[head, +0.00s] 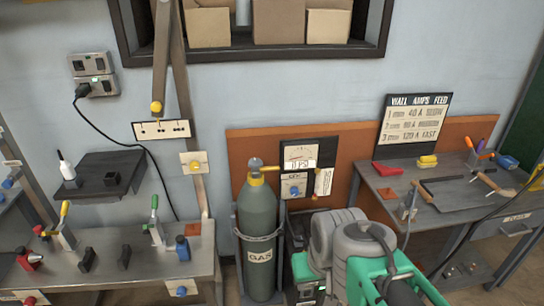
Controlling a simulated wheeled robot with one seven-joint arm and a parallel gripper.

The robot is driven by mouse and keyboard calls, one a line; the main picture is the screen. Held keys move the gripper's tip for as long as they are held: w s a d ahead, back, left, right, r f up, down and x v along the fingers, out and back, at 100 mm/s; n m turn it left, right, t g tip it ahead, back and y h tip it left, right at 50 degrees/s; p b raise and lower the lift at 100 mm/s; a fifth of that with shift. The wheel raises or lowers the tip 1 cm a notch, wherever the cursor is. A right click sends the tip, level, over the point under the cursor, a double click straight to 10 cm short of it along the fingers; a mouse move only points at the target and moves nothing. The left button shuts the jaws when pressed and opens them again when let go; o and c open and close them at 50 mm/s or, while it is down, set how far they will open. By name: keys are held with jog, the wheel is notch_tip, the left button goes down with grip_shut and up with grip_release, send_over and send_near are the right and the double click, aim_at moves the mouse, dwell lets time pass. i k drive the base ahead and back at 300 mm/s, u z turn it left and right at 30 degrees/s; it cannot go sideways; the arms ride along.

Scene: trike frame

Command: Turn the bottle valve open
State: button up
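The tall grey-green gas bottle (258,225), labelled GAS, stands upright in a rack with a band around its middle. The bottle valve (255,164) is a small rounded grey knob on top, above a yellow collar. A yellow pipe runs right from it to a gauge panel (298,153) whose display seems to read 0 PSI. A blue knob (295,191) sits below the gauge. My grey and teal arm rises at the bottom, right of the bottle and apart from the valve. My gripper's fingers do not show.
A bench (110,270) with clamps and small blocks stands left of the bottle. A tool table (385,192) with a settings sign (414,125) stands to the right. A shelf with boxes (280,25) hangs above. The space directly above the valve looks clear.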

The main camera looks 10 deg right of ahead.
aim_at(255, 162)
jog(key=z, duration=0.25)
jog(key=i, duration=1.1)
jog(key=u, duration=0.6)
